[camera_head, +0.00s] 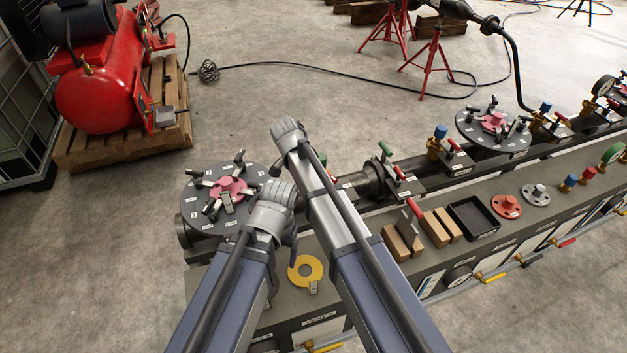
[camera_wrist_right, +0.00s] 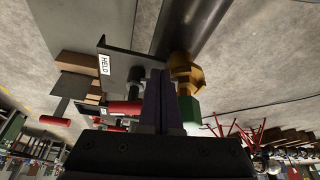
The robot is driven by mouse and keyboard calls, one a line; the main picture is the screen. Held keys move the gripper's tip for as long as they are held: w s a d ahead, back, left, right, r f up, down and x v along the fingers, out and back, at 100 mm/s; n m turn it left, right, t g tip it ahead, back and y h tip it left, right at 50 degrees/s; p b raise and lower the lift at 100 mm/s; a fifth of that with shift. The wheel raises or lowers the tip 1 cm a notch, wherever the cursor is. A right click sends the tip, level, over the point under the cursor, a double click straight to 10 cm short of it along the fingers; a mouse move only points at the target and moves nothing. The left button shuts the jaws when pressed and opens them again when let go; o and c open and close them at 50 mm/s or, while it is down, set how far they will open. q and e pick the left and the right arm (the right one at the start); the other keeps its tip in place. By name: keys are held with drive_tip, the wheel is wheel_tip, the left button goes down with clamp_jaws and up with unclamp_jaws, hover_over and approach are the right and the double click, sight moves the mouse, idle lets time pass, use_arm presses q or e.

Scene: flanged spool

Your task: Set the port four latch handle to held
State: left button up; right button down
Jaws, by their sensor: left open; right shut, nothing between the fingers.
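In the right wrist view, a plate with a HELD label (camera_wrist_right: 104,64) stands left of my right gripper (camera_wrist_right: 160,100). That gripper is shut and empty; its dark fingers are together. A red handle (camera_wrist_right: 125,107) lies just left of the fingers, and a brass fitting with a green part (camera_wrist_right: 188,108) is on their right. I cannot tell whether the fingers touch the handle, or which port it is. In the head view, red latch handles (camera_head: 398,173) stand along the pipe, and my right arm hides part of the row. My left gripper (camera_head: 292,248) is open above the bench near the flanged disc.
A round flange (camera_head: 202,218) with a pink centre and clamps stands left. A yellow ring (camera_head: 306,269), wooden blocks (camera_head: 401,242), a black tray (camera_head: 473,218) and a red flange (camera_head: 507,206) lie on the bench. A second clamped flange (camera_head: 493,130) is farther right.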

drive_tip(key=shift+w+d+m, duration=0.2)
drive_tip(key=shift+w+m, duration=0.25)
drive_tip(key=shift+m, duration=0.15)
drive_tip(key=shift+w+d, duration=0.1)
idle(0.6)
